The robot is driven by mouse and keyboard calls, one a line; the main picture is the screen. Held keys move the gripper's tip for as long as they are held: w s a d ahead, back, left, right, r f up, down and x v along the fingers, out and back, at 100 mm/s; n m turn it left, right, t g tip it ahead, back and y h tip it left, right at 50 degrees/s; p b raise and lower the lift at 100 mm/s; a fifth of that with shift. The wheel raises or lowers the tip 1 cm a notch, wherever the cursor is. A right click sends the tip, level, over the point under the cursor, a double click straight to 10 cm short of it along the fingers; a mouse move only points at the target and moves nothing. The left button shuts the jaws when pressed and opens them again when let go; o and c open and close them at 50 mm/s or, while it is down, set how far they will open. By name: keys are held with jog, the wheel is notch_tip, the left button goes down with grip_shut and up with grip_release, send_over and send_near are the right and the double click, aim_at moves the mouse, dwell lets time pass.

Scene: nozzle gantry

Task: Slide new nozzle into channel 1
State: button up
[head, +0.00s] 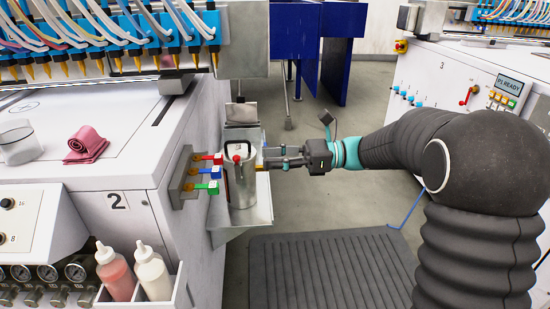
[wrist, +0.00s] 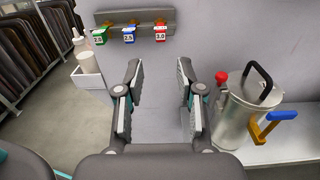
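My gripper (head: 268,159) is open and empty, beside the metal pot in the head view. In the wrist view its two fingers (wrist: 160,88) stand wide apart with only grey surface between them. Tagged nozzles hang on a small rack: a red one (wrist: 160,31) marked 3.0, a blue one (wrist: 128,36) and a green one (wrist: 98,40). The same rack (head: 184,172) shows on the machine's side in the head view. The gantry's blue holders (head: 122,50) carry several gold-tipped nozzles at the upper left. I cannot tell which holder is channel 1.
The metal pot (head: 241,183) with a red knob stands on a metal shelf (head: 258,215), close to my gripper. A blue-and-orange handle (wrist: 272,124) juts from it.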

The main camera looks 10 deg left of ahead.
aim_at(223, 160)
jog(key=b+x, duration=0.1)
jog(key=x, duration=0.9)
dwell(0.3)
jog(key=shift+w, duration=0.1)
grip_shut()
jog(key=shift+r+p, duration=0.25)
jog(key=shift+p, duration=0.2)
jog(key=shift+d, duration=0.1)
dwell(0.6)
jog(key=p+v, duration=0.2)
jog(key=v, duration=0.4)
dwell(1.3)
